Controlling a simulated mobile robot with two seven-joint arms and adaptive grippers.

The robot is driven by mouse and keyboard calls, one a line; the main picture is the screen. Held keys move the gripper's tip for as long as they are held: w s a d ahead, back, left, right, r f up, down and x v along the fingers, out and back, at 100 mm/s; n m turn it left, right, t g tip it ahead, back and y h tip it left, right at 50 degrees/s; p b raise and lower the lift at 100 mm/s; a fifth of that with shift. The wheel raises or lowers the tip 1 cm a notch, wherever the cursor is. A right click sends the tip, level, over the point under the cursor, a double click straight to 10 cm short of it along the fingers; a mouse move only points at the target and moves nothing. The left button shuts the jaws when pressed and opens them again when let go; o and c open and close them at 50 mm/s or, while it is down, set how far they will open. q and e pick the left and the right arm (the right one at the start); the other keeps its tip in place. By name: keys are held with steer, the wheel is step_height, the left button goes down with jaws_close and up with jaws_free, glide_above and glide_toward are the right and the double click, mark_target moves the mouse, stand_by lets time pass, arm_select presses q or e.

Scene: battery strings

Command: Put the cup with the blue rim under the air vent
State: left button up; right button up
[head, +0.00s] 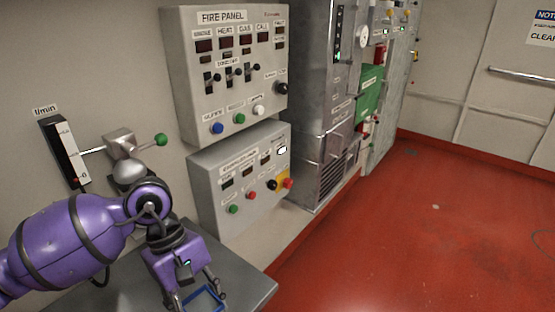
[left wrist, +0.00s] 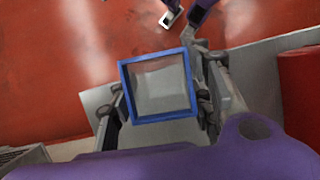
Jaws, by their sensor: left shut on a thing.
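The square cup with the blue rim (head: 206,299) is at the bottom of the head view, between the fingers of my left gripper (head: 196,300). In the left wrist view I look down into the cup (left wrist: 158,88); the left gripper's fingers (left wrist: 160,105) close on its two sides. Its inside looks pale grey, and I cannot tell if it holds anything. No label reading air vent is legible. A metal fitting with a green ball handle (head: 161,140) sticks out from the wall behind the left arm. A purple and dark part (left wrist: 199,12), perhaps my right gripper, shows at the top of the wrist view.
A grey bench top (head: 245,284) lies below the left gripper. The fire panel (head: 226,70) and a lower button panel (head: 241,180) are on the wall beyond. A tall cabinet with a louvred grille (head: 336,172) stands farther along. The red floor (head: 430,220) at right is clear.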

mark_target(194, 305)
arm_select(q)
steer(key=m, duration=0.1)
steer(key=m+y, duration=0.1)
steer(key=m, duration=0.1)
steer(key=w+a+m, duration=0.1)
steer(key=shift+f+m+g+y, duration=0.1)
steer(key=shift+m+g+y, duration=0.2)
steer(key=shift+g, duration=0.1)
steer(key=m, duration=0.1)
steer(key=w+a+m+y, duration=0.1)
steer(key=r+m, duration=0.1)
steer(key=m, duration=0.1)
steer(key=shift+w+a+y, duration=0.2)
steer(key=shift+w+y, duration=0.1)
steer(key=shift+w, duration=0.05)
steer(key=shift+m+g, duration=0.3)
steer(key=shift+m, duration=0.1)
steer(key=shift+w+a+r, duration=0.2)
steer(key=shift+w+r, duration=0.7)
steer(key=shift+w, duration=0.15)
steer(key=shift+w+a+r, duration=0.15)
steer(key=shift+w+r, duration=0.75)
steer(key=shift+w, duration=0.1)
